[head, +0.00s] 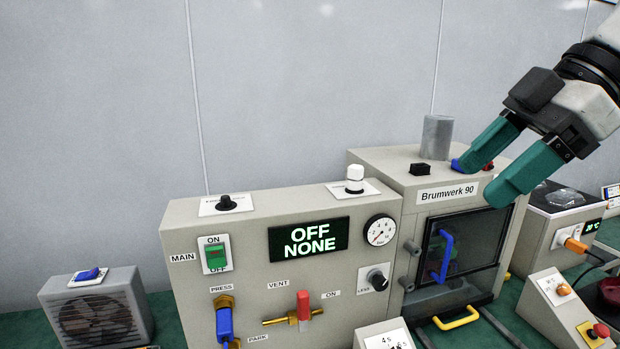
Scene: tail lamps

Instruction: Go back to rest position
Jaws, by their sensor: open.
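My gripper (484,180) is at the upper right. Its two teal fingers are spread apart and point down and to the left, in front of the top right of the box labelled Brumwerk 90 (448,194). I see nothing held between the fingers. Small blue and red parts show by the fingers; I cannot tell whether the fingers touch them or the box.
The Brumwerk 90 box has a dark door with a blue handle (445,257) and a grey cylinder (437,137) on top. A control panel (180,285) reading OFF NONE stands left of it. A fan box (95,310) is at lower left. The wall (300,80) above is clear.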

